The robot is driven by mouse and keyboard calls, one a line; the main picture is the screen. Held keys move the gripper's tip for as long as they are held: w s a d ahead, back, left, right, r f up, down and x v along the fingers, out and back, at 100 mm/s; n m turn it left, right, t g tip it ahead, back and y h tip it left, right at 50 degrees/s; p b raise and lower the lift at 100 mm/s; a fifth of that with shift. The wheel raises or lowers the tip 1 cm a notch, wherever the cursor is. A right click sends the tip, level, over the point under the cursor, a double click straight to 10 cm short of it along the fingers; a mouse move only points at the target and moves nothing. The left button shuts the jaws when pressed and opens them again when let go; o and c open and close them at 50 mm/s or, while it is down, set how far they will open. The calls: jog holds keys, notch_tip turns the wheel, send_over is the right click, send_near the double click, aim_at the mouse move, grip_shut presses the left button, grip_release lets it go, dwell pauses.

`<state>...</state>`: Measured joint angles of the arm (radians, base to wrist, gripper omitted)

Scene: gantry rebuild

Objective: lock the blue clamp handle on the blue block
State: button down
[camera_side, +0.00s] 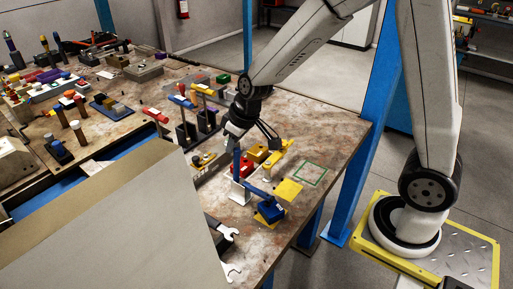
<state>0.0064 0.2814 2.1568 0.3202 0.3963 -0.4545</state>
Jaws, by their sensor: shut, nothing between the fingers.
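The blue clamp handle (237,164) stands upright at the near right part of the table. A blue bar runs from its foot down to the right, towards the blue block (270,211). The block sits on a yellow pad. Whether the bar touches the block is too small to tell. My gripper (276,145) is above the table, up and to the right of the blue handle and apart from it. It is shut and empty, over the area of a yellow clamp. Its fingertips are small and dark here.
The yellow clamp (276,158) stands just behind the blue one. A bare yellow pad (288,190) and a green outlined square (311,175) lie to the right. Red, blue and yellow clamps on posts (182,102) stand at the left. Wrenches (228,236) lie at the near edge.

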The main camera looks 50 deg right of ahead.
jog(key=shift+s+f, duration=0.15)
jog(key=shift+s, duration=0.45)
jog(key=shift+w, duration=0.15)
jog(key=shift+w+r, duration=0.8)
jog(key=shift+w, duration=1.25)
jog(key=s+r, duration=0.5)
jog(key=s, duration=0.3)
jog(key=shift+d+r, duration=0.25)
jog(key=shift+r, duration=0.15)
jog(key=s+d+f+m+g+h, duration=0.1)
jog(key=s+f+m, duration=0.1)
jog(key=s+f, duration=0.6)
jog(key=shift+s+d+f, duration=0.2)
jog(key=shift+s+f, duration=0.05)
jog(key=shift+s, duration=0.1)
